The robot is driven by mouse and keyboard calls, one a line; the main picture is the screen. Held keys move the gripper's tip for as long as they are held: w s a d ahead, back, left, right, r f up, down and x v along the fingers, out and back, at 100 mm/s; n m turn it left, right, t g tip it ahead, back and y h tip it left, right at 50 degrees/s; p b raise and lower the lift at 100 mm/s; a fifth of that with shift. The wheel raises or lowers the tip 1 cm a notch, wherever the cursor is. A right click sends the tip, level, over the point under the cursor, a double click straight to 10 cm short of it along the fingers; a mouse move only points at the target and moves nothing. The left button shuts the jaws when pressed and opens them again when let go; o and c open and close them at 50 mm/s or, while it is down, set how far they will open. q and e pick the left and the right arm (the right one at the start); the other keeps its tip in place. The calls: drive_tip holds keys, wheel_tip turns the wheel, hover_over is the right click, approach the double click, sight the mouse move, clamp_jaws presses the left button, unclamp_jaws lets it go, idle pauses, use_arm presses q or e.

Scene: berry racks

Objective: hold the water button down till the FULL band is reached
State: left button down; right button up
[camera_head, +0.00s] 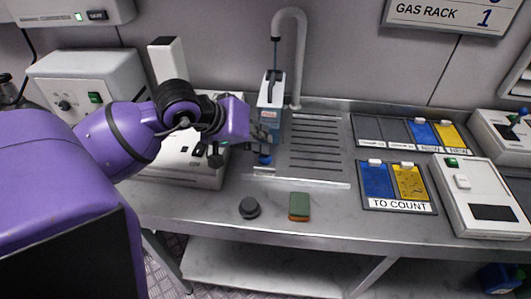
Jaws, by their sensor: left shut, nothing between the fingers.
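My left arm, purple, reaches in from the left. Its gripper (262,133) is shut and empty at the front of a pale container with a blue lower part (271,117). This container stands at the left of the ribbed drain board, below the end of a grey gooseneck tap (301,50). A small blue button (264,160) shows on the counter just below the gripper; I cannot tell whether the fingers touch it. The container's band marks and water level are too small to read, and the gripper partly hides its lower front. My right gripper is not in view.
A white instrument (180,168) stands behind my left wrist. A dark round knob (249,208) and a green-brown sponge (299,207) lie near the counter's front edge. A TO COUNT tray (398,206) and a white device (484,195) are at right.

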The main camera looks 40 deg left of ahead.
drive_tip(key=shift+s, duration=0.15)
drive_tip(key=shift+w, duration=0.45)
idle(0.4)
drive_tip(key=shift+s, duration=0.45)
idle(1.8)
use_arm(q)
drive_tip(key=shift+r, duration=0.1)
drive_tip(key=shift+r+p, duration=0.35)
drive_tip(key=shift+r, duration=0.5)
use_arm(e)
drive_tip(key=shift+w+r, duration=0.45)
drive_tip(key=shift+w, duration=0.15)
